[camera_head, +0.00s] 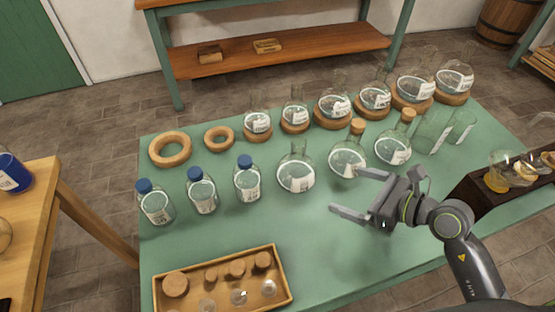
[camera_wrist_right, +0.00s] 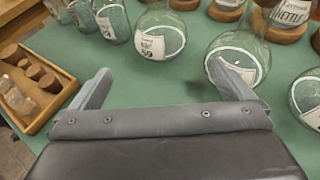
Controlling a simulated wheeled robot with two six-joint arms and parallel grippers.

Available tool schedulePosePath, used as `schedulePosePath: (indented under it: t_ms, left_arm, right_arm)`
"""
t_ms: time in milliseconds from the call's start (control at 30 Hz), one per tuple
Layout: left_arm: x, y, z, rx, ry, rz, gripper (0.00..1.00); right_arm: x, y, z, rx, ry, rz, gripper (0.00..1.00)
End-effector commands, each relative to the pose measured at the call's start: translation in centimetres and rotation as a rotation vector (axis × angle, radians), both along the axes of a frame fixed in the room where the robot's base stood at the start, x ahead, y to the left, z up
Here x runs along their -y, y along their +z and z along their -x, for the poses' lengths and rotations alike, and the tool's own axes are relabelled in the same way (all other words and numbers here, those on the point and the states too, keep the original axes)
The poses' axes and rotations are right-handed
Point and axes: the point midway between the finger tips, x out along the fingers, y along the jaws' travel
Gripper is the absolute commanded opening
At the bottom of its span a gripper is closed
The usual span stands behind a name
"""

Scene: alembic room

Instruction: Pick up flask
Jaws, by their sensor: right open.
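Several clear round flasks with white labels stand on the green table. An open-necked flask (camera_head: 295,176) and two cork-stoppered flasks (camera_head: 345,160) (camera_head: 392,151) are in the front row; more sit on cork rings behind. My right gripper (camera_head: 345,191) is open and empty, fingers pointing left, just right of the open-necked flask and in front of the nearer corked one. In the right wrist view, the open-necked flask (camera_wrist_right: 160,38) stands beyond the gap between the fingertips (camera_wrist_right: 160,70). The right finger overlaps the corked flask (camera_wrist_right: 243,48); contact cannot be told. My left gripper is not in view.
Blue-capped bottles (camera_head: 201,192) stand left of the flasks. A wooden tray (camera_head: 222,250) with corks lies at the front left. Two empty cork rings (camera_head: 170,150) (camera_head: 219,138) are behind. Beakers (camera_head: 430,134) and a dark crate (camera_head: 485,200) are right. The front middle table is clear.

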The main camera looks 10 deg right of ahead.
Motion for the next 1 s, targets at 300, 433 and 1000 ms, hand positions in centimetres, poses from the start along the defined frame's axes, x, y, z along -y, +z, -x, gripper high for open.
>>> schedulePosePath:
  t_ms: [300,433,1000]
  left_arm:
    - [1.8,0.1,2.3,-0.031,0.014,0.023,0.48]
    - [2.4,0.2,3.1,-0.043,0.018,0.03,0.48]
    - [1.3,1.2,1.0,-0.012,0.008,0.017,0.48]
  right_arm:
    - [-2.1,-1.2,-2.2,-0.001,-0.001,-0.003,1.0]
    - [-3.3,-1.8,-3.3,-0.001,0.001,-0.004,1.0]
    - [-7.8,-4.8,-8.0,-0.002,0.001,0.001,1.0]
